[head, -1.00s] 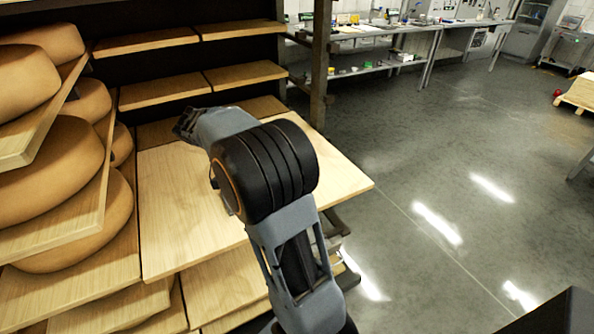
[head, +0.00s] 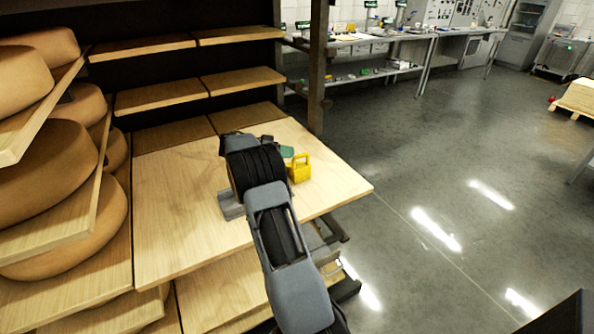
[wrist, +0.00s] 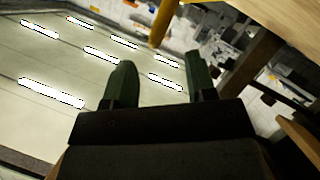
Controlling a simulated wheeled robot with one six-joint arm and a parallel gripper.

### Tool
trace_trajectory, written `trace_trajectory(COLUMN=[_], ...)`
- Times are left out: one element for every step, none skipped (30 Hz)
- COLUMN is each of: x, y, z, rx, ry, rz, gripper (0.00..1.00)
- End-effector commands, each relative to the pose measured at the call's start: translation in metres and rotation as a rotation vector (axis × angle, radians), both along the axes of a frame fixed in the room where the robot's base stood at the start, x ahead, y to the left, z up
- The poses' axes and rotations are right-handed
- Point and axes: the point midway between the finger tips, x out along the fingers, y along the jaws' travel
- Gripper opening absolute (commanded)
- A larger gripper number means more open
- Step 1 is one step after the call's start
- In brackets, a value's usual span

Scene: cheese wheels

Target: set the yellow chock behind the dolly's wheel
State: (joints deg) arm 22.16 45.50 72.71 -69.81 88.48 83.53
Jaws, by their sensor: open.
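The yellow chock (head: 300,168) stands on the light wooden shelf board, near its right part, and has a handle-like opening at the top. My gripper (head: 287,151) is right beside it in the head view, mostly hidden by my arm; only a green finger part shows. In the wrist view my gripper (wrist: 158,62) has its two dark green fingers spread with nothing between them. A yellow piece, likely the chock (wrist: 163,22), shows beyond the fingertips at the top. I cannot make out the dolly's wheel.
The wooden board (head: 175,235) is mostly bare. Cheese wheels (head: 60,165) fill the racks at left. A dark post (head: 318,65) rises at the board's back right corner. A low wooden platform (head: 580,98), possibly the dolly, stands at the far right. The grey floor (head: 440,150) between is open.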

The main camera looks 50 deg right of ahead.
Motion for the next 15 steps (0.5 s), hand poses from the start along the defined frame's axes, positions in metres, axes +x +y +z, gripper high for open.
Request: trace_trajectory(x=[-0.003,-0.004,-0.005,-0.005,-0.006,-0.006,-0.007,-0.007,-0.008,-0.009,-0.010,-0.012,-0.014,-0.016,-0.019], y=[-0.004,-0.006,-0.008,-0.009,-0.009,-0.010,-0.011,-0.011,-0.013,-0.014,-0.016,-0.019,-0.021,-0.024,-0.028], z=[-0.002,-0.002,-0.003,-0.004,-0.004,-0.004,-0.004,-0.005,-0.005,-0.006,-0.007,-0.008,-0.009,-0.011,-0.012], rx=[0.000,0.001,0.001,0.001,0.001,0.001,0.001,0.001,0.002,0.002,0.002,0.003,0.003,0.003,0.003], ry=[0.001,0.001,0.001,0.001,0.001,0.001,0.001,0.001,0.001,0.001,0.001,0.001,0.001,0.001,0.001], rz=[0.000,0.001,0.001,0.001,0.001,0.001,0.001,0.001,0.001,0.001,0.001,0.000,0.000,0.000,-0.002], gripper=[0.51,0.51,0.51,0.51,0.51,0.51,0.51,0.51,0.51,0.51,0.51,0.51,0.51,0.51,0.51])
